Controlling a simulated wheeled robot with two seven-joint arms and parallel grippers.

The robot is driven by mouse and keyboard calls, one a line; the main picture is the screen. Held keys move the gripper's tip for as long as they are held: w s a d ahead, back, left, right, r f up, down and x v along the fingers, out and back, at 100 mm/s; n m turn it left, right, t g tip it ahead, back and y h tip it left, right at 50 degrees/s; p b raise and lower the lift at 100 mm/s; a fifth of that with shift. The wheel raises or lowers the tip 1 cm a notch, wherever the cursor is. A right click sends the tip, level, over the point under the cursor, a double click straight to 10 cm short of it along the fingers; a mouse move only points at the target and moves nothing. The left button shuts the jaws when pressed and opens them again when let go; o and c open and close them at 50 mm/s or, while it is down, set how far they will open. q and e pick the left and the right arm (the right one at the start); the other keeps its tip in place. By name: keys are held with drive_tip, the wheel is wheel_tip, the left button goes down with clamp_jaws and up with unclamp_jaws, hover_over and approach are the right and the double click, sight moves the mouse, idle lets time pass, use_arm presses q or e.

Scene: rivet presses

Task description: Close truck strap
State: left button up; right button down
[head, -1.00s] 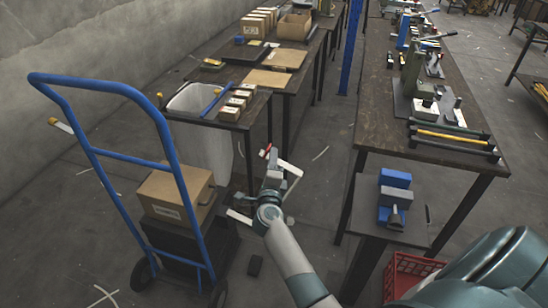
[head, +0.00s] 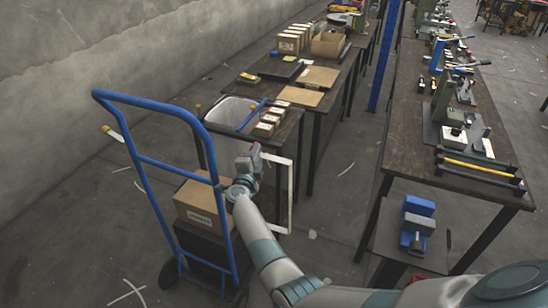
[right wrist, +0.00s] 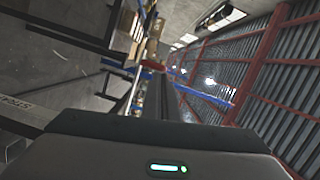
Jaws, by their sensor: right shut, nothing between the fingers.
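The blue-framed hand truck (head: 147,165) stands at the left in the head view. It carries a cardboard box (head: 196,205) above a dark case (head: 202,243). A short strap-like piece with an orange end (head: 112,133) sticks out beside the truck's left rail. I see no strap across the front of the box. My right gripper (head: 250,158) is shut and empty, just right of the truck's right rail in the picture. Its distance from the rail is hard to tell. My left gripper is not in view.
A dark table behind the truck holds small boxes (head: 268,124) and a blue rod (head: 251,114). At the right are a workbench (head: 408,146) with presses and a low stand with a blue vise (head: 416,226).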

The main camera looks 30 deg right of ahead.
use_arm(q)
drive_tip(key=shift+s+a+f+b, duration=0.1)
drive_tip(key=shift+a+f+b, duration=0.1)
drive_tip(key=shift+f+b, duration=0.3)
use_arm(e)
drive_tip(key=shift+n, duration=0.6)
drive_tip(key=w+a, duration=0.3)
drive_tip(key=shift+w+a+r, duration=0.15)
drive_tip(key=shift+w+a, duration=0.1)
drive_tip(key=shift+w, duration=0.1)
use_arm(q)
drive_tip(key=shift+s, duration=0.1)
